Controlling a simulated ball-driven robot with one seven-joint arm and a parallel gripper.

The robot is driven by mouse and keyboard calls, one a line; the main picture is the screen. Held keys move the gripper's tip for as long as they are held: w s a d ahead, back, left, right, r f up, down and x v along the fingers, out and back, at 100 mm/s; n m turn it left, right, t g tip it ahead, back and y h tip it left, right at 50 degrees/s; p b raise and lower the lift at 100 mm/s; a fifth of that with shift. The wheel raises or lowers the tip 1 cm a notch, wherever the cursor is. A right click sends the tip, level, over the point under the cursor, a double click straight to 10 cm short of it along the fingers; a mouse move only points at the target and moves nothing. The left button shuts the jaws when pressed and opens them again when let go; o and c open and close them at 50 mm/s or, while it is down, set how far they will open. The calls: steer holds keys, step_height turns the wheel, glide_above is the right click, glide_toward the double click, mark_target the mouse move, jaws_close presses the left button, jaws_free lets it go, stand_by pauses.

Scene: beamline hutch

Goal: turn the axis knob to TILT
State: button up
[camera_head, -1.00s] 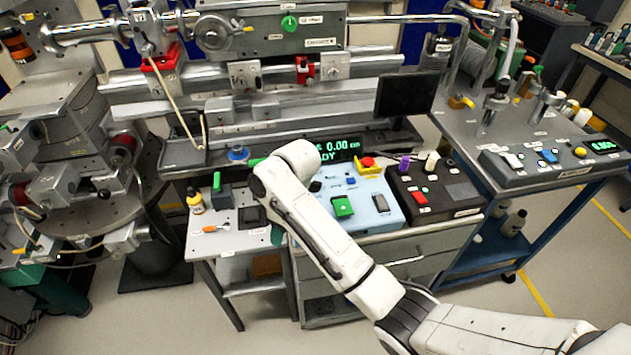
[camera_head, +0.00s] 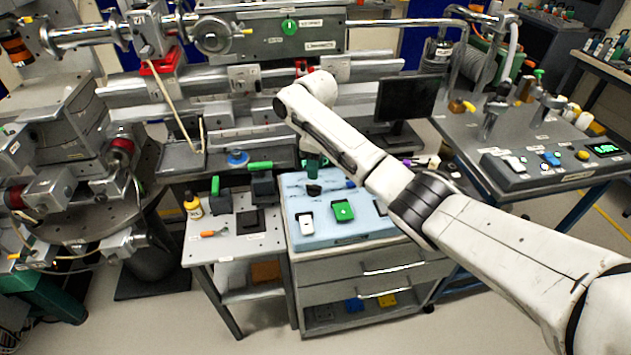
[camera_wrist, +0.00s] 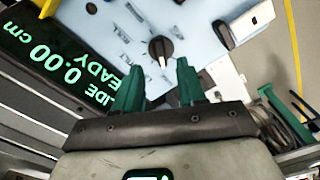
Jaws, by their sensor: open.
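The axis knob (camera_wrist: 160,48) is a dark round knob with a pale pointer mark on the light blue control panel (camera_wrist: 205,15). In the head view the knob (camera_head: 313,189) shows just below my green fingers (camera_head: 314,166). The wrist view's display (camera_wrist: 55,60), upside down, reads SLIDE 0.00 cm and READY.
Dark blocks with green handles (camera_head: 261,165) stand left of the panel. A black monitor (camera_head: 407,97) stands behind on the right. My arm hides the panel's right side.

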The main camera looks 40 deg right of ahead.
mark_target(315, 186)
step_height(315, 186, down, 6)
steer(key=shift+f, duration=0.15)
stand_by(0.3)
jaws_close()
